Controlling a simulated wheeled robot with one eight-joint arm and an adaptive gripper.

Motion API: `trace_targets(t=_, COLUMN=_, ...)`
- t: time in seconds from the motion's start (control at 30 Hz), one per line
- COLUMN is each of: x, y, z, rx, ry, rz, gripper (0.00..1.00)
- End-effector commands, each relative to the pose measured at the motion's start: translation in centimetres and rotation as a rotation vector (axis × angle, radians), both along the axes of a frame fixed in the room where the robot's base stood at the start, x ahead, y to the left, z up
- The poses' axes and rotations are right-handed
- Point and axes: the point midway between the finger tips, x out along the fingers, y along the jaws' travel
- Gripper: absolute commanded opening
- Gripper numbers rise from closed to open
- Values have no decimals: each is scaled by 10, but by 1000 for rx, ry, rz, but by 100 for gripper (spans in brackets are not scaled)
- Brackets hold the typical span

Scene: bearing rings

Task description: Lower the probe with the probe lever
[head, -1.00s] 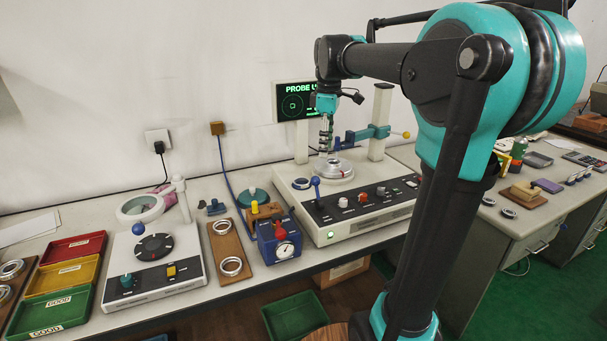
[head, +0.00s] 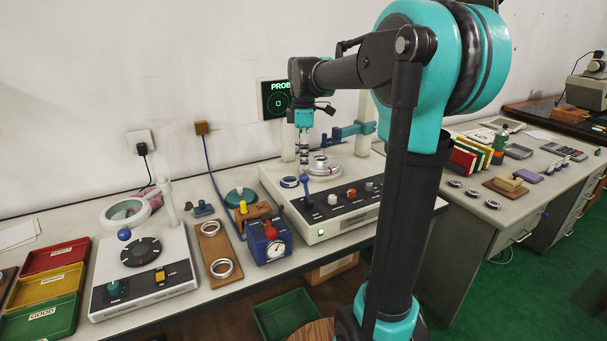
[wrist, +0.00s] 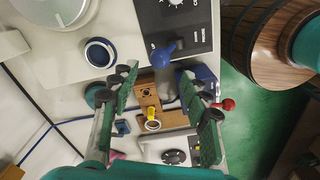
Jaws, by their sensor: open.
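The probe lever (head: 307,181) with a blue knob stands on the left of the control panel of the white probe machine (head: 330,228). In the wrist view its blue knob (wrist: 163,53) shows just ahead of the fingertips, roughly midway between them. My gripper (head: 304,165) points down over the lever in the head view, and it shows in the wrist view (wrist: 160,82) with its two fingers apart and nothing between them. Whether a finger touches the knob I cannot tell. The screen (head: 277,98) reading "PROB..." is partly hidden by my arm.
A metal ring (head: 289,182) lies left of the lever, and a round metal stage (head: 324,167) is behind it. A blue gauge box (head: 271,245) stands to the left. A wooden barrel (wrist: 262,50) is beside the bench.

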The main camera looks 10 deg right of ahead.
Motion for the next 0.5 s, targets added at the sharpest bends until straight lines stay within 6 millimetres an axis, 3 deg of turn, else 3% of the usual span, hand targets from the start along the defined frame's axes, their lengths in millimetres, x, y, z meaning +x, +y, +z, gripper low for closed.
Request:
trace_targets(t=0.2, x=0, y=0, z=-38, rx=0, ry=0, rz=0, gripper=47)
trace_targets(t=0.5, x=-1, y=0, z=-58, rx=0, ry=0, rz=0, gripper=47)
